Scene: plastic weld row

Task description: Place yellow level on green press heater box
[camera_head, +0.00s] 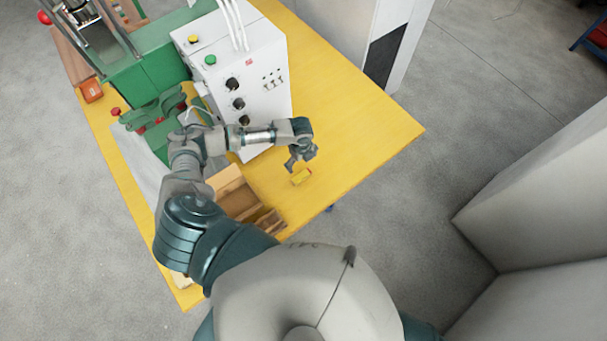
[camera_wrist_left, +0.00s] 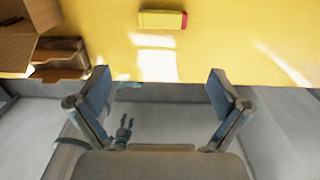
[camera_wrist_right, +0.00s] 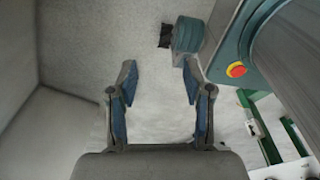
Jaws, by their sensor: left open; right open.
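The yellow level (camera_head: 301,177) lies on the yellow table near its front edge. It also shows in the left wrist view (camera_wrist_left: 162,19), with a red end on the right. My left gripper (camera_head: 300,160) is open and empty just above and beside the level in the head view. In the left wrist view its fingers (camera_wrist_left: 158,90) are spread and the level lies beyond them. The white heater box (camera_head: 245,80) with knobs and buttons stands on the table by the green press (camera_head: 150,75). My right gripper (camera_wrist_right: 157,85) is open and empty over grey floor, out of the head view.
An orange box (camera_head: 91,90) sits at the table's far left. The table (camera_head: 355,120) right of the heater box is clear. A grey cabinet (camera_head: 545,195) stands to the right.

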